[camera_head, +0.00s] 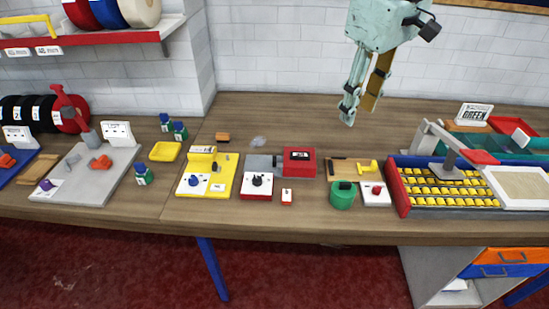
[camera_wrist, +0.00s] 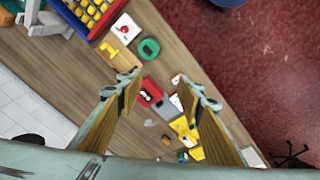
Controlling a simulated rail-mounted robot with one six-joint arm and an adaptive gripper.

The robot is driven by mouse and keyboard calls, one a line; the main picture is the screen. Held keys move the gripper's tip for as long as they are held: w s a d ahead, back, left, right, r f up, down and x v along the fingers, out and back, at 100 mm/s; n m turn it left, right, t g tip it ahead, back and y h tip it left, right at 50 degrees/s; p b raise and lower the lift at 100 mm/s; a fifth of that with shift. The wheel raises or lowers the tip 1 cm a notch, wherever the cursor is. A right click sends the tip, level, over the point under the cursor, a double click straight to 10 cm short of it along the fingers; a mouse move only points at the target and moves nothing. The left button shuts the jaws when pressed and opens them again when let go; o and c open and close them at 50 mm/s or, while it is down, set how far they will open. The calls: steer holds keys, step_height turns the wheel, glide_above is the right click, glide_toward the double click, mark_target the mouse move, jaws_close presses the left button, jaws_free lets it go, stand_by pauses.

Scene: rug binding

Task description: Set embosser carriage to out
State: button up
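No label I can read names the embosser or its carriage. A red block (camera_head: 299,161) with a black display sits mid-bench, a grey plate (camera_head: 259,164) at its left. A white panel with a black knob (camera_head: 257,182) is in front of the plate. The red block also shows in the wrist view (camera_wrist: 151,91), between and beyond my fingers. My gripper (camera_head: 360,105) is open and empty, high above the bench, behind and right of the red block. Its two fingers stand wide apart in the wrist view (camera_wrist: 160,88).
A yellow machine (camera_head: 224,178) stands left of the plate. The back of the bench is mostly clear.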

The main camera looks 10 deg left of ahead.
steer(key=w+a+f+n+g+p, duration=0.1)
steer(key=w+a+f+n, duration=0.2)
steer(key=w+a+f, duration=0.3)
steer(key=w+a+f+n+p, duration=0.1)
steer(key=w+a+f+n, duration=0.2)
steer(key=w, duration=0.5)
steer(key=n+g, duration=0.1)
steer(key=n, duration=0.3)
glide_above(275, 158)
step_height(275, 158, down, 15)
steer(key=shift+s+a+p, duration=0.1)
steer(key=shift+s+p, duration=0.05)
steer(key=shift+p, duration=0.25)
steer(key=shift+f, duration=0.15)
steer(key=shift+f, duration=6.85)
steer(key=shift+c, duration=0.2)
